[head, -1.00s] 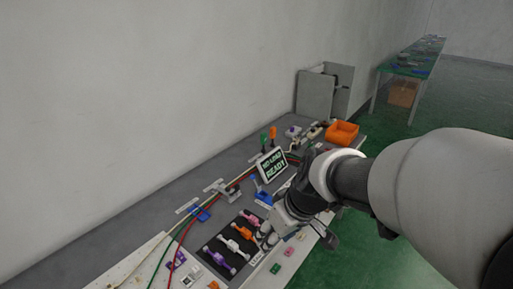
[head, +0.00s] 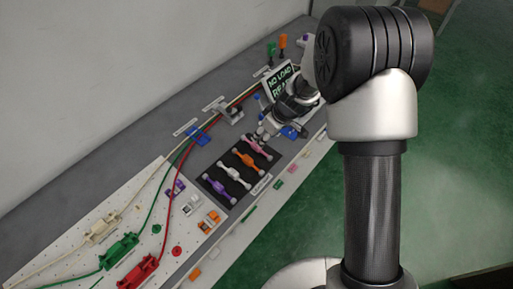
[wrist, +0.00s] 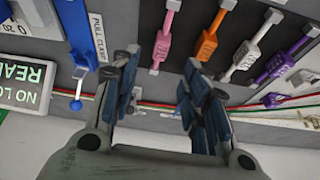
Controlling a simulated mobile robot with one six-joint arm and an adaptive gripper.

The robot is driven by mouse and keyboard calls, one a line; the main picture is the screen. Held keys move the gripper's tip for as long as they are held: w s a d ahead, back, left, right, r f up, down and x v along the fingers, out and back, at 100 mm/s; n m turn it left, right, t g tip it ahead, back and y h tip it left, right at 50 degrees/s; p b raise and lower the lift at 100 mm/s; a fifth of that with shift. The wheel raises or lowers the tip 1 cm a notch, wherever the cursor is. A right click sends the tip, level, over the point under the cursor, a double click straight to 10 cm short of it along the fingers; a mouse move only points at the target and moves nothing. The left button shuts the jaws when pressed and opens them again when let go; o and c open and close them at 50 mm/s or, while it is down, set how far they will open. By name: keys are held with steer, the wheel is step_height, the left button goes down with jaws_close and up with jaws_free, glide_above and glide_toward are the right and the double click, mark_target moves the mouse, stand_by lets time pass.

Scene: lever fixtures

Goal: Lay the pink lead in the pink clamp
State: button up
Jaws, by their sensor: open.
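The pink lead (head: 256,146) lies at the far end of the row of leads on the dark mat. In the wrist view the pink lead (wrist: 164,42) shows between and beyond the fingertips of my gripper (wrist: 162,62). The fingers are open and apart, with nothing held between them. In the head view my gripper (head: 266,133) is above the mat's far end, close to the pink lead. I cannot pick out a pink clamp for certain. A small pink piece (head: 292,168) shows on the bench's front strip, too small to identify.
An orange lead (wrist: 208,43), a white lead (wrist: 246,52) and a purple lead (wrist: 278,66) lie alongside on the mat. A blue-handled lever (wrist: 76,103) and a "NO LOAD READY" sign (head: 281,83) stand nearby. Red and green cables run behind.

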mark_target(256, 146)
steer(key=b+x, duration=0.1)
steer(key=x, duration=0.7)
steer(key=shift+w+a+f+b, duration=0.15)
steer(key=shift+a+f+b, duration=0.05)
steer(key=shift+f+b, duration=0.15)
steer(key=shift+c, duration=0.2)
jaws_close()
